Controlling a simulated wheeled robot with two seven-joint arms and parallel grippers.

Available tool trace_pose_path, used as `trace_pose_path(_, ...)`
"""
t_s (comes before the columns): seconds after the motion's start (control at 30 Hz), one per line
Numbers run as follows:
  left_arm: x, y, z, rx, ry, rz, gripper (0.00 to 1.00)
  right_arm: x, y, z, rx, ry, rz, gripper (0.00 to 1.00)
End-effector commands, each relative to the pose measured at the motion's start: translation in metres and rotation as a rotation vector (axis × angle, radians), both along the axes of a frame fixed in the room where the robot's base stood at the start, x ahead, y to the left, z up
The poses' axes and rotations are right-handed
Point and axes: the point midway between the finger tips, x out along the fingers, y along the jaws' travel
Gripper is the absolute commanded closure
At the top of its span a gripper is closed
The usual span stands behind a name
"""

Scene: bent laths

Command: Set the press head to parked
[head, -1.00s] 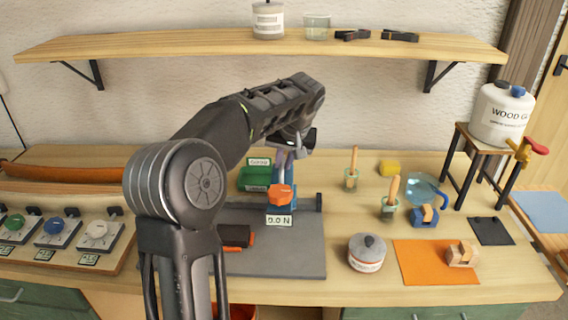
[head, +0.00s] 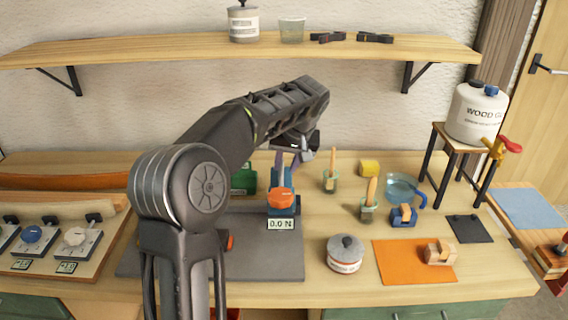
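The press (head: 284,207) stands on a grey base plate (head: 262,256) on the bench, with an orange part (head: 281,198) on a blue body. A small display (head: 280,224) on its front reads 0.0 N. My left gripper (head: 297,157) is above and just behind the orange part, seen partly from behind my forearm. Its fingertips are small and partly hidden, so I cannot tell whether it is open or touches the press. My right gripper is not in view.
A green box (head: 244,180) is behind my forearm. Glue brushes (head: 369,197), a blue-handled jug (head: 402,187), a lidded tin (head: 345,254) and an orange mat (head: 405,262) lie to the right. A switch panel (head: 68,243) is at left. The shelf (head: 180,47) is above.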

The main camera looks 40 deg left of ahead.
Motion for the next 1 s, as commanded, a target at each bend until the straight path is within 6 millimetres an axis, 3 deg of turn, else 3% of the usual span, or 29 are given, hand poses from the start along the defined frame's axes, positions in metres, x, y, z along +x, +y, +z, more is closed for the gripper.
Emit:
trace_pose_path(0.43,-0.002,-0.001,0.005,0.002,0.003,0.003,0.66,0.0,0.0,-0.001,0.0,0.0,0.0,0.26)
trace_pose_path(0.8,-0.012,-0.023,0.056,0.001,0.0,0.0,0.66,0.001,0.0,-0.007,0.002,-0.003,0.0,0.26)
trace_pose_path(1.0,-0.016,-0.028,0.07,0.0,0.003,0.001,0.66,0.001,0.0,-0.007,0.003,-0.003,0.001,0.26)
